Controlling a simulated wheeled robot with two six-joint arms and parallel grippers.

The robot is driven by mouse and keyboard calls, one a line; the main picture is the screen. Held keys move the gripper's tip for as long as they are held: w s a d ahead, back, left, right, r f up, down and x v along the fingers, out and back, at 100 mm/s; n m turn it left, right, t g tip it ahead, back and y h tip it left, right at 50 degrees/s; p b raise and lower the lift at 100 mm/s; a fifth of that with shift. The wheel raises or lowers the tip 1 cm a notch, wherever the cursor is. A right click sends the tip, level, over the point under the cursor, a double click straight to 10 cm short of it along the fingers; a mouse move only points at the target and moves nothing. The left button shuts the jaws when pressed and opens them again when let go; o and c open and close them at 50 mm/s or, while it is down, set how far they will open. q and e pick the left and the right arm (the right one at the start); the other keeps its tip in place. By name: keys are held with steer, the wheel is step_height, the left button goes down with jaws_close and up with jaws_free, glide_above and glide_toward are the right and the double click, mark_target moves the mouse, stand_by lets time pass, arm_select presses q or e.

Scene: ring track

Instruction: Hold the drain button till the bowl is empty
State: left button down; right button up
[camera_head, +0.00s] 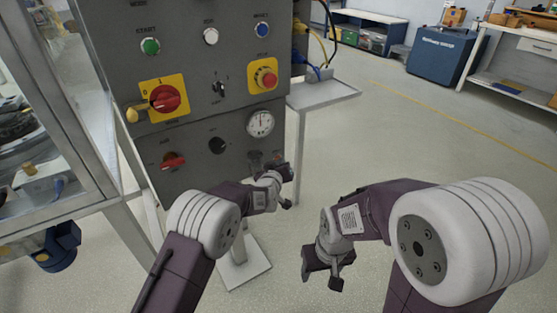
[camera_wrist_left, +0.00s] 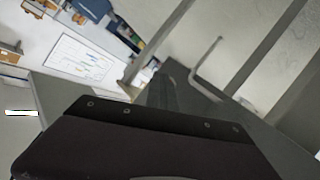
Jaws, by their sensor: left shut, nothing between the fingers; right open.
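A grey control panel (camera_head: 195,110) stands in front of me with several buttons and switches. No button labelled drain can be made out, and no bowl can be made out in either view. My left gripper (camera_head: 286,184) is shut and empty at the panel's lower right, below the round gauge (camera_head: 260,123). It covers part of a small dark fitting (camera_head: 254,160) there; whether it touches the panel cannot be told. My left gripper also shows dark in the left wrist view (camera_wrist_left: 160,92). My right gripper (camera_head: 322,278) is open and empty, low over the floor right of the panel.
The panel carries a green button (camera_head: 150,46), a white button (camera_head: 210,36), a blue button (camera_head: 262,30), a red emergency stop (camera_head: 265,78) and a red rotary switch (camera_head: 164,98). A small grey shelf (camera_head: 325,94) juts out right. A glazed frame (camera_head: 75,110) stands left.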

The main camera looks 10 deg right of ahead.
stand_by(0.6)
arm_select(q)
steer(key=shift+s+d, duration=0.25)
steer(key=shift+s, duration=0.55)
steer(key=s, duration=0.1)
steer(key=s+d+p, duration=0.1)
steer(key=s, duration=0.2)
steer(key=shift+s+d, duration=0.35)
steer(key=shift+f, duration=0.1)
